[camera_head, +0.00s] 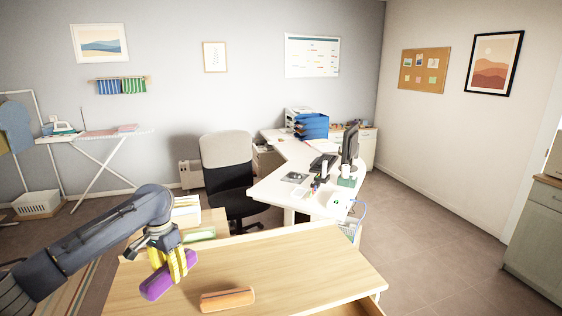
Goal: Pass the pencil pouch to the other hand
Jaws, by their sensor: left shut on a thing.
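A purple, rounded, long pencil pouch (155,287) is in my left gripper (172,268). The gripper's yellow fingers are closed around its middle, and both ends stick out, the near one toward the lower left. The pouch is over the left part of the wooden table (290,262); I cannot tell whether it is just above the top or touching it. My right gripper is not in view.
An orange-brown long case (228,299) lies on the table right of the held pouch. A green item (200,234) lies behind my gripper. The table's right half is clear. Beyond stand an office chair (227,165) and a white desk (268,188).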

